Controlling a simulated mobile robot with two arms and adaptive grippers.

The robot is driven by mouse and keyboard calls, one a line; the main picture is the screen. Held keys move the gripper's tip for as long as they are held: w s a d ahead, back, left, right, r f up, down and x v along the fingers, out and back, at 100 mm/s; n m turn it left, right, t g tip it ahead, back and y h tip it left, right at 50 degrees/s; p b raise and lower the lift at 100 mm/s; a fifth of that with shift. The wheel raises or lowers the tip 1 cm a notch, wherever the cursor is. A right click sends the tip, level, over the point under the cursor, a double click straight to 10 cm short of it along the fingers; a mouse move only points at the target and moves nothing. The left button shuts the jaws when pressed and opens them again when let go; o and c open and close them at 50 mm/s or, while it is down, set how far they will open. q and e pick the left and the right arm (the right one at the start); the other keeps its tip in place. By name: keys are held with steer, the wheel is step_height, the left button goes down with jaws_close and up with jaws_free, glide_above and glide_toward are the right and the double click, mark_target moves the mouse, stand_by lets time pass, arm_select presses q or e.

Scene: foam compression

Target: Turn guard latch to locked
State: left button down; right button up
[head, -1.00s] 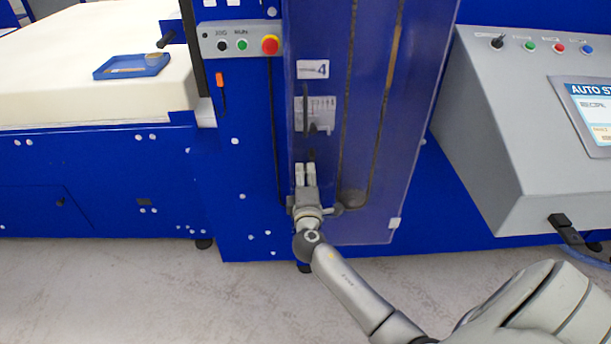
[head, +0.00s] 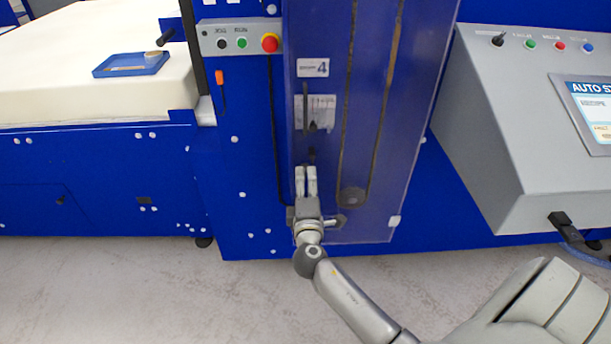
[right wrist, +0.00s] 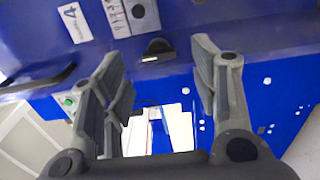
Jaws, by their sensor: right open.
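The guard (head: 375,130) is a tall translucent blue panel. On it a white marked plate (head: 323,108) carries a small dark knob (head: 313,127), which looks like the latch; its setting is too small to read. A dark half-round piece (right wrist: 157,47) lies between the fingertips in the picture. My right gripper (head: 306,171) is open and empty, below the plate, fingers pointing up. Contact cannot be told. My left gripper is out of view.
A button box (head: 240,40) with a red knob is at upper left. A grey console (head: 490,120) stands at right. A blue tray (head: 131,66) lies on the pale foam block (head: 60,85).

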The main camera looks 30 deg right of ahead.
steer(key=v, duration=0.8)
steer(key=s+a+f+m+g+y, duration=0.15)
steer(key=s+f, duration=0.25)
steer(key=f, duration=0.7)
steer(key=s+a+f+g+y, duration=0.2)
steer(key=s+f+g+y, duration=0.1)
steer(key=f, duration=0.8)
steer(key=s+a+f+g+y, duration=0.2)
steer(key=s+f+g, duration=0.15)
steer(key=f, duration=0.85)
steer(key=s+f+m+g+y, duration=0.1)
steer(key=s+f+m+g, duration=0.1)
steer(key=s+f, duration=0.4)
steer(key=s+a+f+m+g+y, duration=0.1)
steer(key=s+f, duration=0.5)
steer(key=s, duration=0.9)
steer(key=s+a+f+m+g+y, duration=0.1)
steer(key=s+f+m+g, duration=0.2)
steer(key=s, duration=0.8)
step_height(320, 180, down, 3)
steer(key=shift+a+f+m, duration=0.1)
steer(key=shift+a+m, duration=0.1)
steer(key=shift+m, duration=0.75)
steer(key=shift+s, duration=0.1)
